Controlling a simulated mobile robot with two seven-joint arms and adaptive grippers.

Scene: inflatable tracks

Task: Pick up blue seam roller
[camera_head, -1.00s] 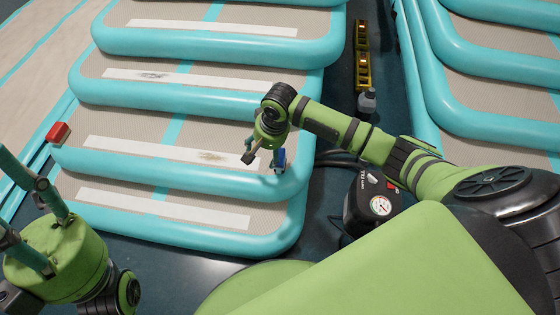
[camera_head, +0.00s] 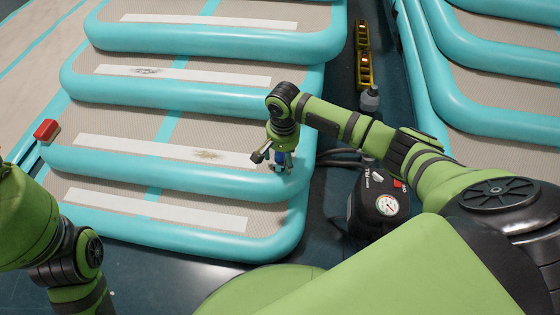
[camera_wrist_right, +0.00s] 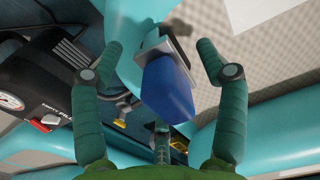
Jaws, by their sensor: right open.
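The blue seam roller (camera_head: 283,158) is at the right edge of a turquoise-rimmed inflatable step, partly hidden by my right gripper. In the right wrist view its blue handle (camera_wrist_right: 168,92) points toward the palm, with a metal bracket and dark roller head beyond it. My right gripper (camera_head: 277,165) is over the roller. In the right wrist view the open fingers (camera_wrist_right: 160,50) stand on both sides of the roller, with gaps visible. My left arm shows at the left edge of the head view, but its gripper is out of view.
A black pump with a gauge (camera_head: 385,204) stands on the dark floor right of the steps, with hoses behind it. A grey bottle (camera_head: 370,99) and a yellow level (camera_head: 362,55) are farther back. A red block (camera_head: 46,130) lies at the left side.

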